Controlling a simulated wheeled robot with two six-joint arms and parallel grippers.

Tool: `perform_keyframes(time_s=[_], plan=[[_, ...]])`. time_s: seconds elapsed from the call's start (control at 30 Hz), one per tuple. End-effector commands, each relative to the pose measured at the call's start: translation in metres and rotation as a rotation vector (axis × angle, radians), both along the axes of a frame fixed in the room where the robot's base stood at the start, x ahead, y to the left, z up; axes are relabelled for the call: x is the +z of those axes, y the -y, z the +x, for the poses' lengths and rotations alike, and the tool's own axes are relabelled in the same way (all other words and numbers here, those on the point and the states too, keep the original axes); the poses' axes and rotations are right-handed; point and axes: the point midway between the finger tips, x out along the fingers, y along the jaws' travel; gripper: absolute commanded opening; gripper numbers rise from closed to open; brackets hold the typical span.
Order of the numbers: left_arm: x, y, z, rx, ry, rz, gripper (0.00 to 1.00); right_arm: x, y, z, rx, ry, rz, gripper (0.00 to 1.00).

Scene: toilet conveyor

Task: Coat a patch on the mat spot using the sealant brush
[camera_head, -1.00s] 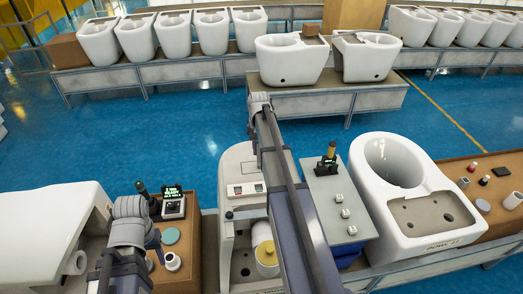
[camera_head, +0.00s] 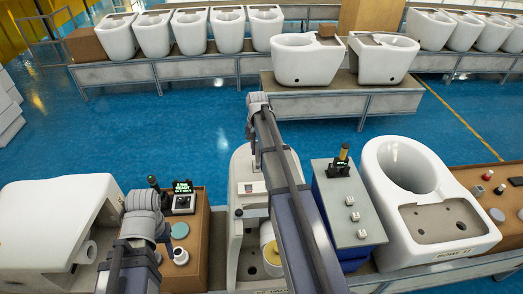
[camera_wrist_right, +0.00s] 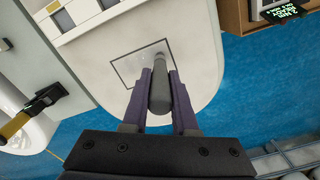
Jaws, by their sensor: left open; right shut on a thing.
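In the right wrist view my right gripper (camera_wrist_right: 160,95) is shut on a grey cylindrical brush handle (camera_wrist_right: 158,98). The brush points at a thin square outline (camera_wrist_right: 122,72) on a white rounded surface. A pale grey smear shows by the brush tip; whether the tip touches the surface is unclear. In the head view this is the central white unit (camera_head: 240,165), and my right arm hides the gripper, brush and outline. My left gripper (camera_head: 162,238) hangs beside the brown box at left, partly hidden by its wrist, open with nothing seen in it.
A brown box (camera_head: 200,240) at left bears a small display (camera_head: 184,190) and discs. A grey-topped blue box (camera_head: 340,205) with a yellow-topped tool (camera_head: 343,153) stands right of my right arm. A white toilet (camera_head: 420,200) is beyond it. Blue floor is open behind.

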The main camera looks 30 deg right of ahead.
Motion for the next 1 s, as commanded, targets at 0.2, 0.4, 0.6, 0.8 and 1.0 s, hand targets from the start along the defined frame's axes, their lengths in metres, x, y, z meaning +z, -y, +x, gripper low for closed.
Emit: perform_keyframes(time_s=[0.2,0.4,0.6,0.8,1.0], plan=[[0.001,0.000,0.000,0.000,0.000,0.000,0.50,0.001,-0.017,0.008,0.002,0.000,0.000,0.00],[0.001,0.000,0.000,0.000,0.000,0.000,0.50,0.001,-0.022,0.010,0.000,0.000,0.000,0.00],[0.000,0.000,0.000,0.000,0.000,0.000,0.50,0.001,-0.018,0.017,0.000,-0.001,-0.001,0.00],[0.000,0.000,0.000,0.000,0.000,0.000,0.50,0.000,-0.015,0.024,0.000,-0.001,-0.001,0.00],[0.000,0.000,0.000,0.000,0.000,0.000,0.50,0.000,-0.012,0.021,0.000,0.000,-0.001,0.00]])
